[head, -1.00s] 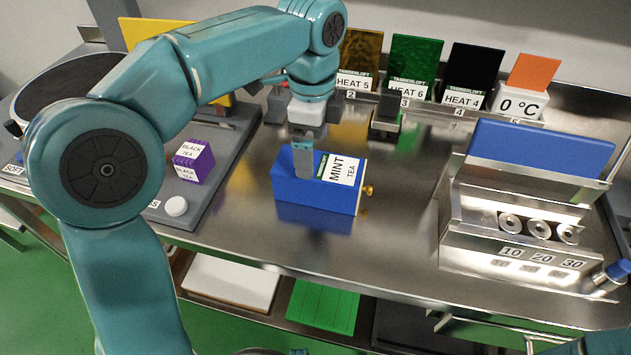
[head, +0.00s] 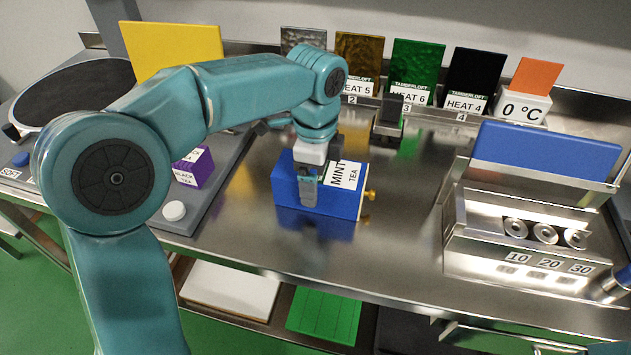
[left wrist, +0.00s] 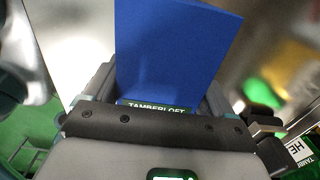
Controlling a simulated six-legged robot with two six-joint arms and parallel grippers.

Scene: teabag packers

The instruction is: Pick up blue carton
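The blue carton (head: 335,205) with the MINT TEA label lies on the steel table in the middle of the head view. In the left wrist view the blue carton (left wrist: 172,50) stands between the two fingers. My left gripper (head: 309,183) is lowered over the carton, with one finger in front of its near face; the other is hidden in the head view. In the left wrist view my left gripper (left wrist: 160,97) is open around the carton; firm contact does not show. The carton rests on the table. My right gripper is not in view.
A purple BLACK TEA box (head: 196,168) and a white knob (head: 174,211) are to the left on a grey board. A steel rack (head: 520,215) with a blue panel (head: 540,150) stands right. Coloured panels, including a green one (head: 417,68), line the back. Table between carton and rack is clear.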

